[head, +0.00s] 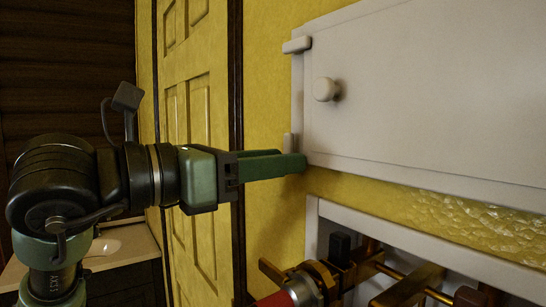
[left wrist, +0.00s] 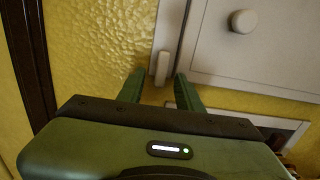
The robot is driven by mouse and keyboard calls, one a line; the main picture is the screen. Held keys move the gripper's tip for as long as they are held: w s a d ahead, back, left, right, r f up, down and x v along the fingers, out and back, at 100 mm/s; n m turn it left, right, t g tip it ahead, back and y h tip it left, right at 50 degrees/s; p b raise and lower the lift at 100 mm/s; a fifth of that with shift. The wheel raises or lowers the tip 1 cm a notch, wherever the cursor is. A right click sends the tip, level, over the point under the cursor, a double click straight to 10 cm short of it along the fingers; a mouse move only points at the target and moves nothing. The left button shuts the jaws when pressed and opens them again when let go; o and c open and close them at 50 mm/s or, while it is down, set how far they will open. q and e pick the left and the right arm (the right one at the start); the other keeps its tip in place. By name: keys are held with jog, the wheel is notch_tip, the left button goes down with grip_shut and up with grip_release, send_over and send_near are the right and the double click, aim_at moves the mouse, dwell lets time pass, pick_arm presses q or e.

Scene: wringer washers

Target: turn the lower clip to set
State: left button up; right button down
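The lower clip (head: 289,142) is a small white bar standing upright at the left edge of the white cabinet door (head: 430,85), near its lower corner. The lower clip also shows in the left wrist view (left wrist: 161,66). My left gripper (head: 292,158) is open, its green fingers pointing at the clip. In the left wrist view, the fingertips of this gripper (left wrist: 159,78) lie on either side of the clip's lower end. Contact cannot be told, and the fingers hide part of the clip in the head view. My right gripper is not in view.
An upper clip (head: 297,45) lies sideways across the door's top left edge. A round white knob (head: 326,89) stands out from the door. Below is a white-framed opening with brass pipes (head: 410,287). A yellow panelled door (head: 195,100) stands left, beyond a yellow wall.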

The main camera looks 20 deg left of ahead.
aim_at(305, 142)
pick_arm(q)
grip_shut()
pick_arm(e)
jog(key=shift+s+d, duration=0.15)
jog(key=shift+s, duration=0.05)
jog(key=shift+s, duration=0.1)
